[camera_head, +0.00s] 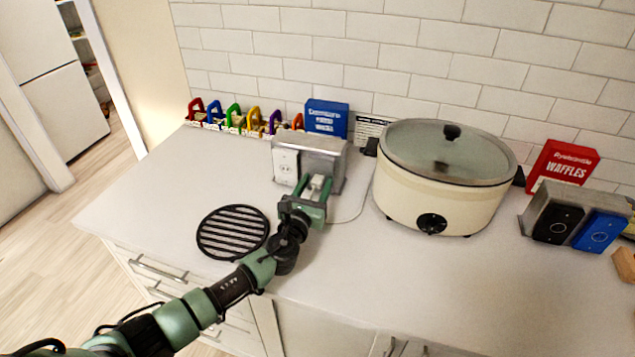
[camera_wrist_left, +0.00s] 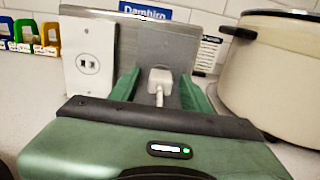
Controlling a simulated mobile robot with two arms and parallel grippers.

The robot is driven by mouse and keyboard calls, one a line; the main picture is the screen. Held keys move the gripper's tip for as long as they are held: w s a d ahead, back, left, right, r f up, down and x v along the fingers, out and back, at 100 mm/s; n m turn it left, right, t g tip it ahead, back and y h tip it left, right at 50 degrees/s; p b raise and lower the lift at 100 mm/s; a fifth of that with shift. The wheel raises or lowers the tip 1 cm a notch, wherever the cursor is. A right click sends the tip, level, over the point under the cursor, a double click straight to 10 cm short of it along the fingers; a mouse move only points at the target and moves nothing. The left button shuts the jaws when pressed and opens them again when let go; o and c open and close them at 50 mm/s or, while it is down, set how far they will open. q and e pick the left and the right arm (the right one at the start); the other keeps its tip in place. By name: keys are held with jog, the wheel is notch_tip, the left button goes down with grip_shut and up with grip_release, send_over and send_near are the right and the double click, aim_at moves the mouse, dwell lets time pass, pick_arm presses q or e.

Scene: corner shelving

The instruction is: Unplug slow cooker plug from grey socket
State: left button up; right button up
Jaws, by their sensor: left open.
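The slow cooker (camera_head: 440,185) is cream with a glass lid and a black knob; part of it shows at the right of the left wrist view (camera_wrist_left: 270,70). A metal outlet box (camera_head: 318,143) stands left of it. A grey socket plate (camera_wrist_left: 190,45) on the box is partly hidden by my gripper. A white plug (camera_wrist_left: 160,78) sits against this plate, its cord running toward my wrist. My left gripper (camera_head: 317,184) is open, with one green finger on each side of the plug. Contact between fingers and plug cannot be told.
A white socket plate (camera_wrist_left: 90,58) is beside the grey one. A black round grill trivet (camera_head: 233,232) lies left of my gripper. Blue (camera_head: 326,118) and red (camera_head: 563,165) boxes stand by the wall. Another outlet box (camera_head: 572,222) is at right. The front counter is clear.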

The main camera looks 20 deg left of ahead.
aim_at(316, 186)
dwell(0.8)
pick_arm(q)
grip_shut()
dwell(0.4)
dwell(0.8)
jog(key=shift+s+f, duration=0.1)
jog(key=shift+s, duration=0.15)
jog(key=shift+s+p, duration=0.4)
jog(key=shift+s, duration=0.45)
jog(key=shift+s+a+p, duration=0.15)
jog(key=shift+s+p, duration=0.4)
jog(key=shift+s, duration=1.4)
